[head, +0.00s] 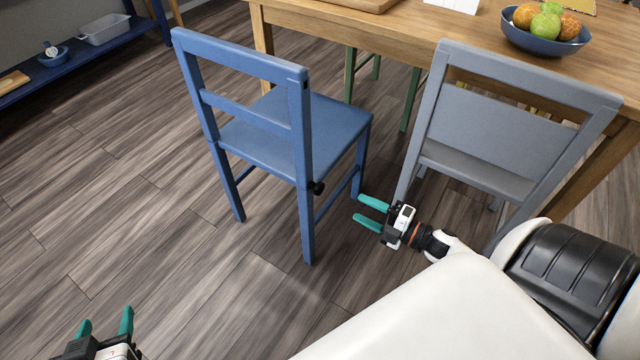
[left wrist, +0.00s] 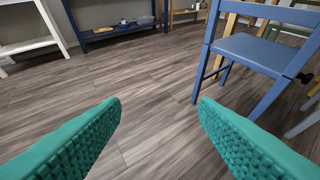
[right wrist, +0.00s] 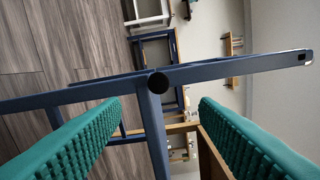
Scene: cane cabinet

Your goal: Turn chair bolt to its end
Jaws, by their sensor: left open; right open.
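The blue chair (head: 258,125) stands on the floor left of the wooden table. Its black round bolt (head: 317,188) sticks out of the side facing right, at seat height on the back leg. In the right wrist view the bolt (right wrist: 158,83) shows end-on, between the two fingers. My right gripper (head: 364,211) is open and empty, apart from the bolt, to its right and lower in the head view. My left gripper (head: 106,325) is open and empty above the floor at the lower left. The left wrist view shows the chair (left wrist: 255,60) and bolt (left wrist: 304,77) at the right.
A grey chair (head: 498,130) stands right of the blue one, close to my right arm. The wooden table (head: 400,30) carries a blue fruit bowl (head: 545,38). A dark blue shelf (head: 85,55) stands at the far left. The floor left of the blue chair is clear.

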